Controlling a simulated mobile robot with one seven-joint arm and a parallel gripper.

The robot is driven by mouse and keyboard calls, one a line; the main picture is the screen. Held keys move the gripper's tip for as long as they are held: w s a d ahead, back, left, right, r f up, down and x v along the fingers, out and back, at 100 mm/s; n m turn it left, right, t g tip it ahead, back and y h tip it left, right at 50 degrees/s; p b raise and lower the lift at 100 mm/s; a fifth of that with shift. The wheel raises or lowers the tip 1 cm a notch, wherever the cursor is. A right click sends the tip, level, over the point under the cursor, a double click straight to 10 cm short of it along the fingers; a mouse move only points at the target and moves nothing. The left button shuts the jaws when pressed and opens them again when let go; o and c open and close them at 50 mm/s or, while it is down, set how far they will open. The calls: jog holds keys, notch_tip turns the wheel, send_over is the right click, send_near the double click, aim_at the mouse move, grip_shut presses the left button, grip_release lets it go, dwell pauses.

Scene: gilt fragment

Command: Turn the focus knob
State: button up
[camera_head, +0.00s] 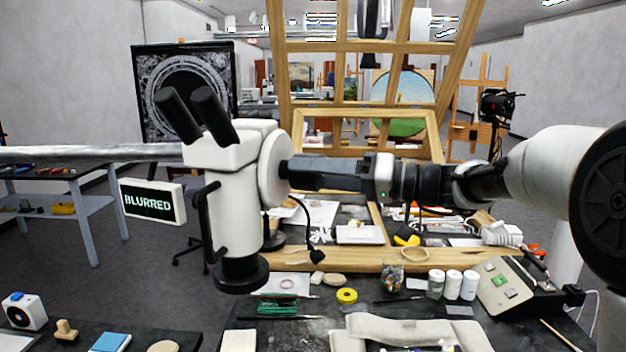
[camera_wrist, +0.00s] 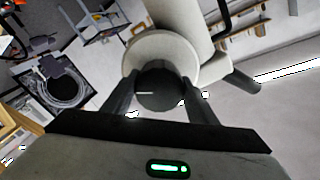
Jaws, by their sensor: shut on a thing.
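The white microscope (camera_head: 232,190) with two black eyepieces hangs from a horizontal arm at the left of centre in the head view. Its focus knob is hidden there behind my gripper (camera_head: 288,169), which reaches in from the right to the microscope's round white side housing (camera_head: 274,168). In the wrist view the dark round focus knob (camera_wrist: 160,88), with a short pale line on its face, sits between the two fingers of my gripper (camera_wrist: 160,97). The fingers are shut on its sides. A sign (camera_head: 152,203) beside the microscope reads "BLURRED" in pale letters on black.
A grey horizontal bar (camera_head: 90,153) runs left from the microscope. Below is a dark worktable with a yellow tape roll (camera_head: 347,296), white jars (camera_head: 452,284) and a control box (camera_head: 503,285). A wooden frame (camera_head: 360,48) stands behind my arm.

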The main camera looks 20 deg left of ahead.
jog(key=shift+m+b, duration=0.3)
jog(key=shift+m, duration=1.3)
jog(key=o, duration=1.1)
jog(key=shift+c, duration=0.2)
jog(key=d+b, duration=0.2)
jog(key=d, duration=1.5)
jog(key=shift+s+d, duration=0.25)
jog(key=shift+s, duration=0.05)
